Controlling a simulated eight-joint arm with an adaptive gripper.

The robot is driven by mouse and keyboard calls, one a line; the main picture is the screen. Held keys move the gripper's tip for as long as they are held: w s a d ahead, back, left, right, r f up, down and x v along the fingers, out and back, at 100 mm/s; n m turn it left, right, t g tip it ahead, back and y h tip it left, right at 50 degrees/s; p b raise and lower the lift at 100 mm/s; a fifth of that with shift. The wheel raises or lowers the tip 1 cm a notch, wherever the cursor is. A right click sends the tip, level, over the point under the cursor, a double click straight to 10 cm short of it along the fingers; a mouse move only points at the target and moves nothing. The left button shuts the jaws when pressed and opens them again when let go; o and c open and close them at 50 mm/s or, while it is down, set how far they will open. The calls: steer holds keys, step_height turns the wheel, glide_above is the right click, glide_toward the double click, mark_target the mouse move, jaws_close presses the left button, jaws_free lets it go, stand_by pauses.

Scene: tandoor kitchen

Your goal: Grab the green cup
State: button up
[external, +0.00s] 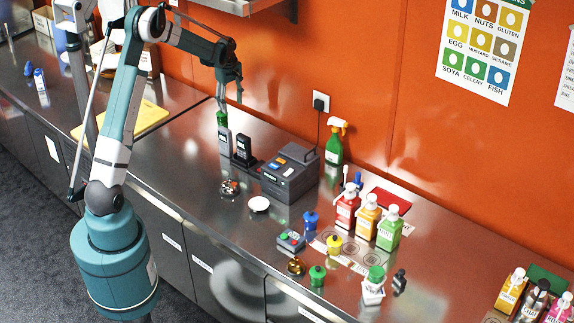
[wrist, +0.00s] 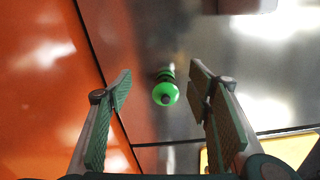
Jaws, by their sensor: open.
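A small green object (external: 222,118), which may be the green cup, stands on the steel counter near the orange wall. In the wrist view it shows from above as a round green top (wrist: 165,94) with a dark knob and dark rings beyond. My gripper (external: 229,99) is above it, fingers pointing down. In the wrist view my gripper (wrist: 160,80) is open and empty, with the green object between the fingers in the picture and clear space on both sides. Other small green-topped items, one squat (external: 317,276) and one on a white container (external: 375,275), stand far to the right.
Handsets (external: 243,149) stand close in front of the green object, with a dark grey box (external: 290,172) to their right. The orange wall (wrist: 35,70) is close on one side. A yellow board (external: 150,116) lies left. Several bottles (external: 367,217) stand right.

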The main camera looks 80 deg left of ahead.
mark_target(222, 113)
steer(key=shift+n, duration=0.7)
steer(key=s+a+f, duration=0.4)
steer(key=shift+s+a, duration=0.15)
steer(key=shift+f, duration=1.3)
steer(key=shift+f, duration=0.1)
steer(key=shift+s+a+f, duration=0.1)
steer(key=shift+a+f, duration=0.1)
steer(key=shift+f, duration=0.7)
steer(key=shift+a+f+p, duration=0.1)
steer(key=shift+f+p, duration=0.2)
steer(key=shift+f, duration=1.3)
